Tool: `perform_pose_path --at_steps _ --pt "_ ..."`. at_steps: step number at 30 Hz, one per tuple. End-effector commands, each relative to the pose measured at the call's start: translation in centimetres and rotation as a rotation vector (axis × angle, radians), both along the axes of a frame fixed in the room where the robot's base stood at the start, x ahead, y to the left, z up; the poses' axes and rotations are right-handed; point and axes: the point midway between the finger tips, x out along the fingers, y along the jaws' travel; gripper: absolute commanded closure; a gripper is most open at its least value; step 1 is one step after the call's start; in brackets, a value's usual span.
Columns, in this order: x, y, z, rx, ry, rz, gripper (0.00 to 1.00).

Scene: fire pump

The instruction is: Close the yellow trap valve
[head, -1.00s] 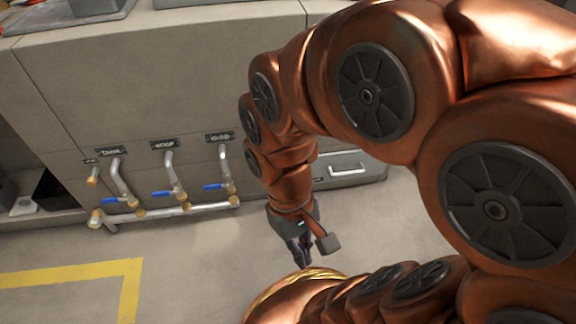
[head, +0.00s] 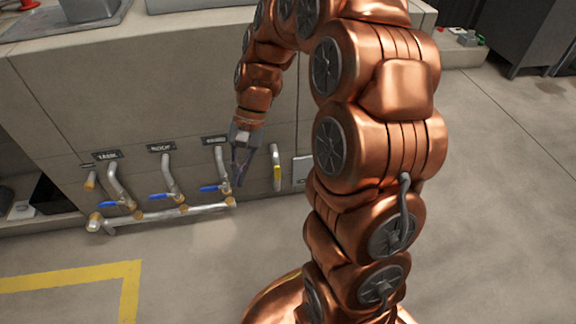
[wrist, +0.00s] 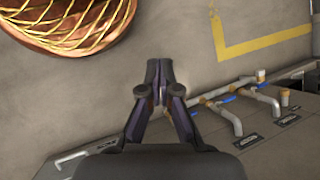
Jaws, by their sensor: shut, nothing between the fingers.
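Several blue valve handles (head: 164,196) sit on pipes joined by a low horizontal pipe (head: 168,214), left of my gripper. A drawer handle (wrist: 72,158) shows in the wrist view. A yellow floor line (head: 75,275) lies at the front left. The floor (head: 490,200) at right is clear.

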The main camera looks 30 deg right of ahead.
Motion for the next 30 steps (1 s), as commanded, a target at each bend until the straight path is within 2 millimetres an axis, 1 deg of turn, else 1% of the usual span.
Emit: perform_pose_path --at_steps 1,6,11,14,15,17,18,20,24,26,27,29,30 --pt "1.5 -0.8 -0.2 0.016 0.008 -0.047 1.0" --pt "5.7 -3.4 -1.7 0.067 0.046 -0.203 1.0" --pt "9.2 -6.7 -3.5 0.111 0.08 -0.358 1.0" --pt "11.0 -9.1 -5.0 0.134 0.105 -0.454 1.0" --pt "11.7 -10.2 -5.5 0.143 0.111 -0.494 1.0" --pt "12.5 -11.7 -6.6 0.157 0.13 -0.552 1.0" --pt "13.1 -12.9 -7.2 0.164 0.138 -0.593 1.0" --pt "13.8 -14.7 -8.3 0.175 0.152 -0.652 1.0" --pt "14.9 -19.0 -11.1 0.198 0.189 -0.792 1.0" --pt "15.1 -20.9 -12.3 0.205 0.206 -0.851 1.0" --pt "15.2 -22.1 -13.3 0.209 0.218 -0.889 1.0" --pt "15.2 -24.2 -14.5 0.214 0.231 -0.951 1.0" --pt "15.0 -25.4 -15.5 0.218 0.244 -0.989 1.0"
